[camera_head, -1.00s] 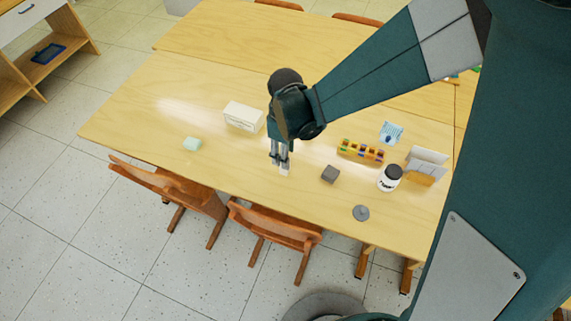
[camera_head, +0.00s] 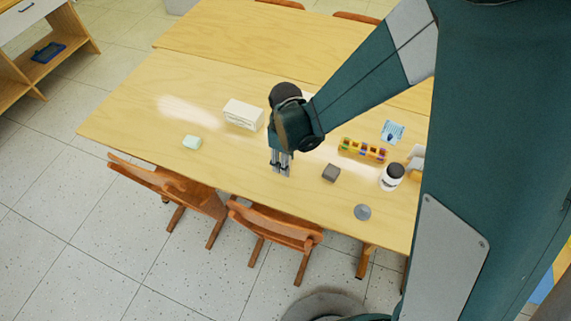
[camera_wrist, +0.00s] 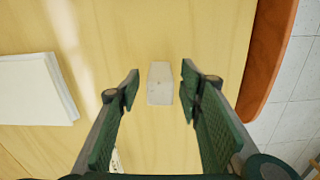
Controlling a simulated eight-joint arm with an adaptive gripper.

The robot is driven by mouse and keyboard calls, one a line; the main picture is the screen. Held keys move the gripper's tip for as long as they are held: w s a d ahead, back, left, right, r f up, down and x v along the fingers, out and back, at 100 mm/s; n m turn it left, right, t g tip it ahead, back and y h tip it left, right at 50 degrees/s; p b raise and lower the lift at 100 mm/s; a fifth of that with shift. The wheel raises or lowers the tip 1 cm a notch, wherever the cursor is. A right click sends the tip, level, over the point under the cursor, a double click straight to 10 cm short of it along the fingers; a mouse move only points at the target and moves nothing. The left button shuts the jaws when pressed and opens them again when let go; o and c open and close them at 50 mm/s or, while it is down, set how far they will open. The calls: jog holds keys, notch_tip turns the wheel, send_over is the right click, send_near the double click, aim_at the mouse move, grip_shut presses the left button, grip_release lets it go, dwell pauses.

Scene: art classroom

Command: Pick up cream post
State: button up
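The cream post (camera_wrist: 160,83) shows in the wrist view as a small, pale, block-like piece on the wooden table. It lies between my gripper's two fingers, with a gap on each side. My gripper (camera_wrist: 160,86) is open, its green pads on either side of the post and not visibly touching it. In the head view my gripper (camera_head: 281,170) points down, low over the table's near side. There its fingers mostly hide the post. I cannot tell how far the fingertips are above the table.
A white box (camera_head: 242,114) stands left of my gripper, with a pale green block (camera_head: 192,142) further left. To the right are a dark grey block (camera_head: 331,173), a grey disc (camera_head: 362,212), a white jar (camera_head: 391,177) and a colourful row (camera_head: 362,150). Wooden chairs (camera_head: 275,225) stand at the near edge.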

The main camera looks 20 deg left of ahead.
dwell(0.3)
jog(key=c, duration=1)
jog(key=shift+r+p, duration=1)
jog(key=shift+r, duration=4)
